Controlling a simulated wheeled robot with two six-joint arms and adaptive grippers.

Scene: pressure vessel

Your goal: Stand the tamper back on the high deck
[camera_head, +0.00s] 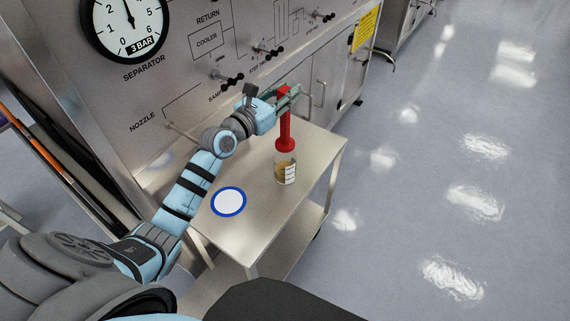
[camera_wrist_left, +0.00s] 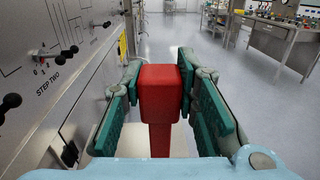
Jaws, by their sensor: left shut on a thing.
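The red tamper (camera_head: 285,128) is upright, with a square handle and a wider round foot. My left gripper (camera_head: 288,93) is shut on the upper part of the handle. In the left wrist view the handle's red top (camera_wrist_left: 160,90) is between the two green-padded fingers (camera_wrist_left: 160,110). I cannot tell which surface is the high deck. My right gripper is not in view.
The jar stands on a steel cart top (camera_head: 255,222), beside a white disc with a blue rim (camera_head: 229,202). A steel panel (camera_head: 190,75) with valve knobs and a gauge (camera_head: 128,22) rises behind the cart. Floor to the right is clear.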

